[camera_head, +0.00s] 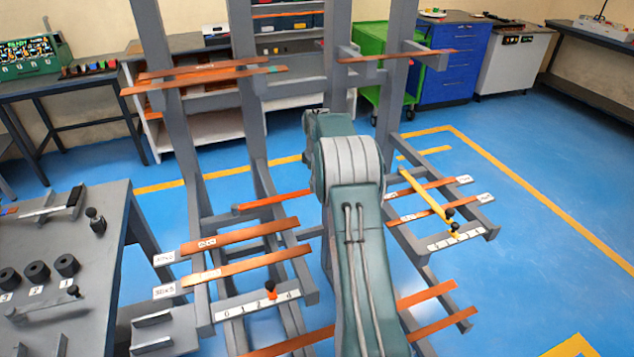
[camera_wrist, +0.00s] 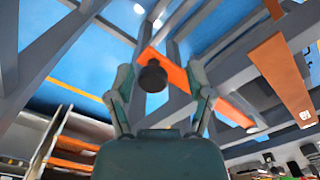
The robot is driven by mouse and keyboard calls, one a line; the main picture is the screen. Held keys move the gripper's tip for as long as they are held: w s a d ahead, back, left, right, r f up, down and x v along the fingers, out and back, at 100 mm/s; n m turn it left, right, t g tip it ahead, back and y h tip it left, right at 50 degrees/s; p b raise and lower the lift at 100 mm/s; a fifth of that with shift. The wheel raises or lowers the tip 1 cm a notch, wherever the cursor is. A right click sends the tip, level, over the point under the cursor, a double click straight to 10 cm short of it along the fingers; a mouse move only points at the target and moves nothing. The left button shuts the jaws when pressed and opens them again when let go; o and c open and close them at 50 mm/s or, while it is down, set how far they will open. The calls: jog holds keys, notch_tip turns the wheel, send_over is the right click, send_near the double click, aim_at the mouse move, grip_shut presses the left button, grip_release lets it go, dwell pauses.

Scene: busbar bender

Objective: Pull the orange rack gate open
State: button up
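The orange rack gate shows in the wrist view as a flat orange bar (camera_wrist: 172,68) with a round black knob (camera_wrist: 152,77) on it. In the head view, an orange bar (camera_head: 272,200) at the rack's middle, left of my arm, looks like the same gate; its right part is hidden by my arm. My gripper (camera_wrist: 161,85) has its two fingers spread wide. The knob appears between them, nearer the left finger. I cannot tell how deep the knob sits between the fingers, and no contact shows. My gripper is hidden behind my arm in the head view.
Grey rack uprights (camera_head: 180,150) and shelf arms with copper bars (camera_head: 240,235) stand close on both sides of my arm. A yellow bar (camera_head: 428,194) with black knobs lies across the right shelf. A grey bench (camera_head: 100,258) is at left. Blue floor is open at right.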

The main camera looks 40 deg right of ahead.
jog(key=shift+r, duration=0.1)
notch_tip(320, 180, up, 12)
jog(key=shift+f, duration=0.2)
dwell(0.4)
dwell(0.4)
jog(key=s+a+r+m+t, duration=0.1)
jog(key=s+a+r, duration=0.55)
jog(key=a, duration=0.35)
jog(key=s+a+r+m+t, duration=0.2)
jog(key=s+a+r, duration=0.3)
jog(key=a+r, duration=0.3)
jog(key=s+a+f+t, duration=0.1)
jog(key=s+a+f, duration=0.1)
jog(key=s+a, duration=0.2)
jog(key=s+a+f+m, duration=0.1)
jog(key=s+a+f, duration=0.2)
jog(key=s, duration=0.7)
jog(key=s+a+f+m+t, duration=0.1)
jog(key=s+a+f, duration=0.1)
jog(key=s+a, duration=0.4)
jog(key=shift+s+a+f+t, duration=0.15)
jog(key=shift+s+f+t, duration=0.2)
jog(key=shift+s, duration=0.6)
